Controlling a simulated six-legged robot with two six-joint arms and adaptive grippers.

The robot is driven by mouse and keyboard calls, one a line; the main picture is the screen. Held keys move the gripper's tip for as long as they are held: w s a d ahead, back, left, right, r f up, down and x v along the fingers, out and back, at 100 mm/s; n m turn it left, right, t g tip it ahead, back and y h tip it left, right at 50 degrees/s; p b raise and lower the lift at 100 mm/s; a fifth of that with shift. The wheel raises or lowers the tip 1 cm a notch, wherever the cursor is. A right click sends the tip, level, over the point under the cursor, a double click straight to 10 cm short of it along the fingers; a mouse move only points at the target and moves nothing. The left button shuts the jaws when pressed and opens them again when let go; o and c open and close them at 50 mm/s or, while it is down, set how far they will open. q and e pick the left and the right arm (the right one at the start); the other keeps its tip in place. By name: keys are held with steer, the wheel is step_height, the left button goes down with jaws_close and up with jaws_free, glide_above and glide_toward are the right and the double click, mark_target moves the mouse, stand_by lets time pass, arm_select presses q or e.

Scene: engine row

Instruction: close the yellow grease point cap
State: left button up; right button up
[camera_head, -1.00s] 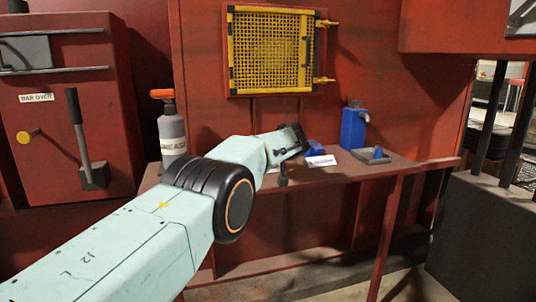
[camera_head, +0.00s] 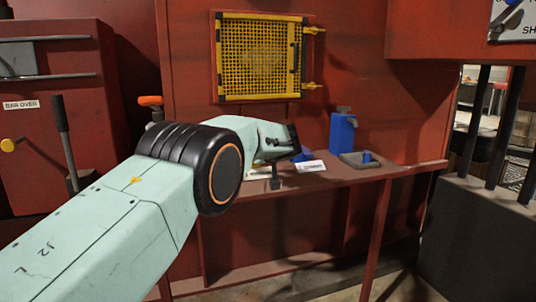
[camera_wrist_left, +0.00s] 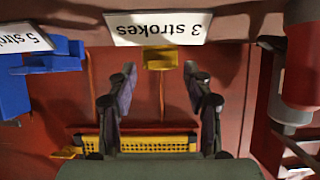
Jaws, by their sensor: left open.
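In the left wrist view, which looks upside down, a small yellow block-like part (camera_wrist_left: 159,58) sits against the white "3 strokes" card (camera_wrist_left: 158,28). I take it for the yellow grease point; whether its cap is open or shut I cannot tell. In the head view my arm hides it. My left gripper (camera_wrist_left: 159,100) is open and empty, with the yellow part showing beyond and between its fingers, apart from them. In the head view the gripper (camera_head: 285,145) is over the shelf, close to a blue part (camera_head: 303,155). My right gripper is not in view.
The red shelf (camera_head: 345,178) carries a white card (camera_head: 311,167), a blue bottle (camera_head: 342,132) and a grey tray (camera_head: 352,160). A yellow mesh guard (camera_head: 260,57) is on the wall above. An orange-topped bottle (camera_head: 150,100) stands left, mostly behind my arm.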

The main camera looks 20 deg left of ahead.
arm_select(q)
steer(key=v, duration=0.9)
steer(key=shift+s+d, duration=0.25)
steer(key=shift+d, duration=0.05)
steer(key=shift+r, duration=0.15)
